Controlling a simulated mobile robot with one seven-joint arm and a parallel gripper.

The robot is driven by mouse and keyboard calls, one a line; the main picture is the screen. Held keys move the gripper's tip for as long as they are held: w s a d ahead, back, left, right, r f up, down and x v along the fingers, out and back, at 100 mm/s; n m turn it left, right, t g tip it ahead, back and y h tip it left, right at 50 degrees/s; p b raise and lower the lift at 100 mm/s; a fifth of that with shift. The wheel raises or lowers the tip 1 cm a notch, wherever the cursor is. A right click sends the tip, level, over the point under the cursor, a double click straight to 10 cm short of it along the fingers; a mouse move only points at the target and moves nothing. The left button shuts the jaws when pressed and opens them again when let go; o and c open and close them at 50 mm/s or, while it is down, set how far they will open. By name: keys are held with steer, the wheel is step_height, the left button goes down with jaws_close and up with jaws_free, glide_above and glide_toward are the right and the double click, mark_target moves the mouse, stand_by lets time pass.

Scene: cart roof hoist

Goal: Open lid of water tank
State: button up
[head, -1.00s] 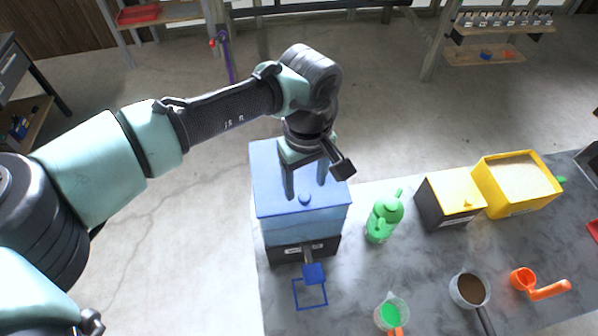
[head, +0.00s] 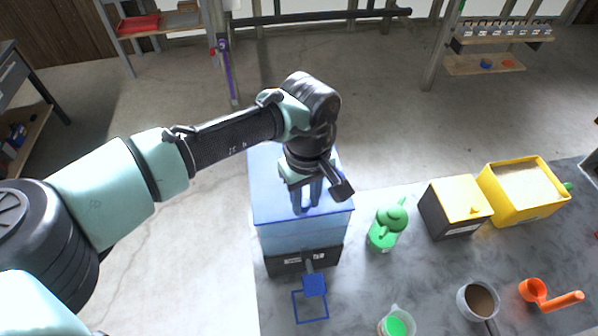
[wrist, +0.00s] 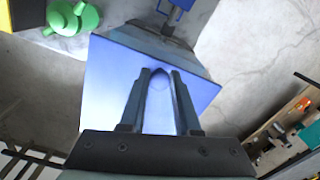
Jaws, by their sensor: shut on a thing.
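The water tank (head: 300,240) is a blue translucent box on a black base, standing at the left end of the grey table. Its flat blue lid (head: 268,190) covers the top; I see no clear gap under it. My gripper (head: 306,206) points down onto the lid, shut on the small blue lid knob, which the fingers mostly hide. In the wrist view the fingertips (wrist: 158,76) close together over the pale blue lid (wrist: 108,85). A blue tap (head: 314,284) sticks out from the tank's front, above a blue square outline (head: 311,318) on the table.
A green bottle (head: 385,230) stands just right of the tank. Further right are a black and yellow box (head: 455,210), a yellow bin (head: 525,200), a cup of brown contents (head: 478,300), an orange scoop (head: 535,292) and a green-filled cup (head: 396,325). Open floor lies left of the tank.

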stand_by(0.4)
steer(key=r+p, duration=0.3)
steer(key=shift+w+r, duration=0.1)
steer(key=shift+w, duration=0.3)
steer(key=shift+o, duration=0.2)
steer(key=shift+w+a+r+p, duration=0.1)
steer(key=shift+w+r+p, duration=0.1)
steer(key=shift+r+p, duration=0.3)
steer(key=shift+r, duration=0.1)
steer(key=shift+w+r+p, duration=0.2)
steer(key=shift+r+p, duration=0.25)
steer(key=shift+r, duration=0.05)
steer(key=shift+w+r+p, duration=0.2)
steer(key=shift+r+p, duration=0.2)
steer(key=shift+r, duration=0.1)
steer(key=shift+w+a+r+p, duration=0.15)
steer(key=shift+w+r+p, duration=0.45)
steer(key=shift+r, duration=0.3)
